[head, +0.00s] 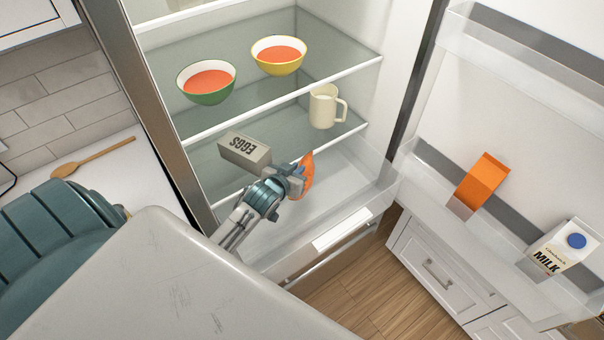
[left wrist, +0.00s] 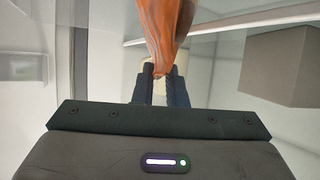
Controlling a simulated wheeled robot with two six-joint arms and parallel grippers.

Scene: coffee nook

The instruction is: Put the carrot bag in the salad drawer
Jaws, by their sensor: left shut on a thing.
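The orange carrot bag (head: 306,176) hangs at the tips of my left gripper (head: 296,178), which is shut on it, inside the open fridge. In the left wrist view the bag (left wrist: 166,30) stands out from between the two dark fingers (left wrist: 161,82). In the head view the bag is over the salad drawer (head: 342,243), a clear bin with a pale label strip at the bottom of the fridge. I cannot tell whether the bag touches the drawer floor. The gripper hides part of the bag. My right gripper does not show.
A green bowl (head: 207,84) and a yellow bowl (head: 279,56) are on the shelf above. The open door holds an orange carton (head: 482,181) and a milk carton (head: 563,248).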

